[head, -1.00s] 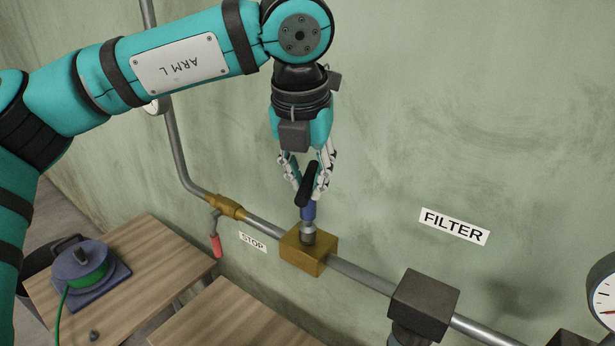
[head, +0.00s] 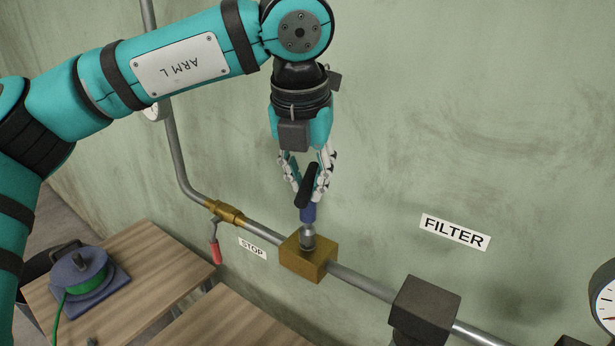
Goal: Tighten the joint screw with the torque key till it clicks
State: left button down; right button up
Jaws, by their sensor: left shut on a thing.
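My left gripper (head: 306,190) points down and is shut on the torque key (head: 308,214), which has a black cross handle and a blue shaft. The key stands upright with its grey lower end at the top of the brass joint block (head: 309,262) on the wall pipe. The joint screw is hidden under the key's end, so I cannot tell how the two sit together. My right gripper is not in view.
A grey pipe (head: 359,283) runs along the green wall, with a brass valve (head: 225,212) and its red-handled lever at left. A dark filter block (head: 424,307) and a gauge (head: 606,300) are at right.

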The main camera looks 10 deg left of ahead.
pick_arm(q)
jog(key=shift+r, duration=0.75)
dwell(0.8)
jog(key=shift+w+p+v, duration=0.2)
jog(key=shift+p+v, duration=0.25)
jog(key=shift+v, duration=0.35)
jog(key=shift+w+p+v, duration=0.2)
jog(key=shift+p+v, duration=0.3)
jog(key=shift+v, duration=0.35)
jog(key=shift+w+p+v, duration=0.2)
jog(key=shift+p+v, duration=0.25)
jog(key=shift+v, duration=0.35)
jog(key=shift+r, duration=0.1)
